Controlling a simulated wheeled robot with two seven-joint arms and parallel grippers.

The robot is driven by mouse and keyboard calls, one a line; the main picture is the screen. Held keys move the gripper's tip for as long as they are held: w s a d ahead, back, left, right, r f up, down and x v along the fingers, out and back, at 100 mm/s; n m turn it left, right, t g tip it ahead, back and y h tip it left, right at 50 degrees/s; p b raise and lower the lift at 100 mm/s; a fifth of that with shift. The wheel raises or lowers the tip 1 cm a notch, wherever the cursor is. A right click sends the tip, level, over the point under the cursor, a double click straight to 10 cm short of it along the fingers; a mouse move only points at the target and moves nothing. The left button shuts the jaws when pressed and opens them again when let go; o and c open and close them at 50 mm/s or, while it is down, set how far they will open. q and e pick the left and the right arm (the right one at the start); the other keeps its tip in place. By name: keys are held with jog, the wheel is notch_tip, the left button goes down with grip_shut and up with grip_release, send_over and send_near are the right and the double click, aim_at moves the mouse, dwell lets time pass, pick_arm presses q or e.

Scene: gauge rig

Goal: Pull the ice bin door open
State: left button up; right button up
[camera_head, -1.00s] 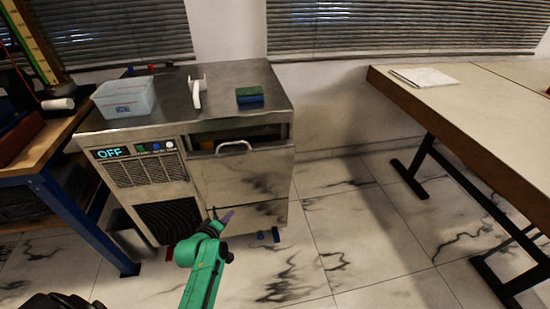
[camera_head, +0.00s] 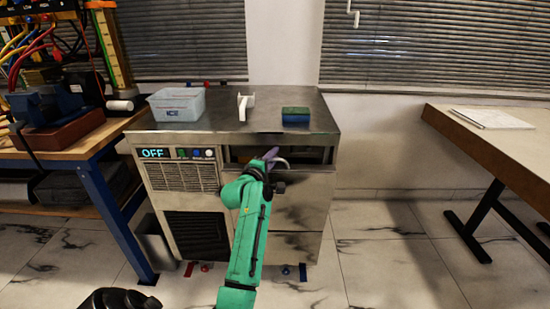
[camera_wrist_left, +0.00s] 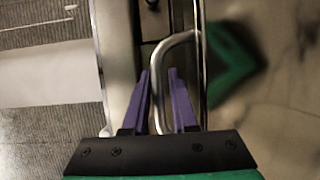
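The ice machine is a steel cabinet with a front panel reading OFF (camera_head: 154,153). Its ice bin door (camera_head: 300,205) is the steel panel at the right of the front, with a dark gap above its top edge. The door's bent metal handle (camera_head: 283,161) also shows in the wrist view (camera_wrist_left: 180,40). My left gripper (camera_head: 272,154) is at the handle, partly hiding it. In the wrist view its two purple fingers (camera_wrist_left: 159,72) stand apart, with the handle bar between them and no clear grip on it. My right gripper is not in view.
On the steel top (camera_head: 225,125) are a clear bin (camera_head: 177,104), a white scoop-like object (camera_head: 243,106) and a green-blue sponge (camera_head: 296,115). A blue-legged workbench (camera_head: 60,155) stands close on the left, a table (camera_head: 495,140) on the right. Floor between cabinet and right table is clear.

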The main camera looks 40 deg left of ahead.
pick_arm(q)
jog(key=shift+w+a, duration=0.1)
jog(key=shift+w, duration=0.25)
grip_shut()
dwell(1.2)
